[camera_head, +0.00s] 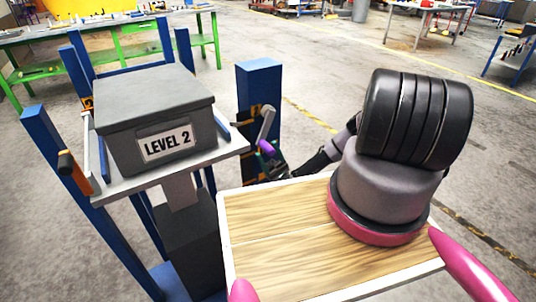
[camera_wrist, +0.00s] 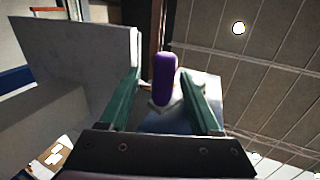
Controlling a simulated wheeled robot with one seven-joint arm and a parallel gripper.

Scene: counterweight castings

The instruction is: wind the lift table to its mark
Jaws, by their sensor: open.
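The lift table's grey plate (camera_head: 215,152) carries a grey lidded box labelled LEVEL 2 (camera_head: 155,115). A metal crank (camera_head: 266,122) with a purple handle (camera_head: 266,147) is on the right blue post (camera_head: 258,82). My gripper (camera_head: 272,163) is at the handle, partly hidden by its own arm. In the wrist view, the purple handle (camera_wrist: 165,72) stands between the two green fingers of my open gripper (camera_wrist: 161,80), with a gap visible on the right side. I cannot tell how deep it sits between them. An orange grip (camera_head: 66,162) is on the left post.
My wooden-topped deck is in front at the right. A green-framed bench (camera_head: 120,45) stands behind on the left. More tables (camera_head: 428,15) are far off at the right. The floor beyond the lift table is mostly clear.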

